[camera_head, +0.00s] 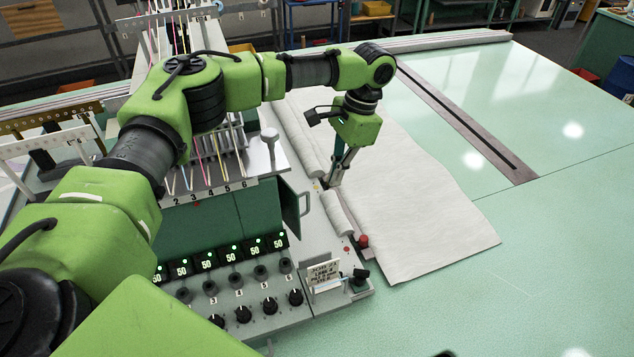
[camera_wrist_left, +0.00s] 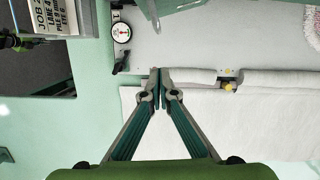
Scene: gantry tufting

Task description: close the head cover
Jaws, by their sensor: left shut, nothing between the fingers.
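The tufting head (camera_head: 205,222) is a dark green box below the row of numbered threads. Its head cover (camera_head: 291,203) appears as a green panel with a handle, standing out from the box's right side, so it looks open. My left gripper (camera_head: 333,181) is to the right of the cover and apart from it, pointing down by the white rollers. It is shut and empty. In the left wrist view its fingertips (camera_wrist_left: 160,74) meet by the edge of a white roller. A grey-green edge at the top of that view may be the cover. My right gripper is not in view.
White fabric (camera_head: 420,190) lies on the pale green table (camera_head: 560,240). A control panel (camera_head: 225,290) with knobs and lit displays and a job card (camera_head: 324,274) stand in front of the head. A gauge (camera_wrist_left: 121,33) is near the gripper. The table's right side is clear.

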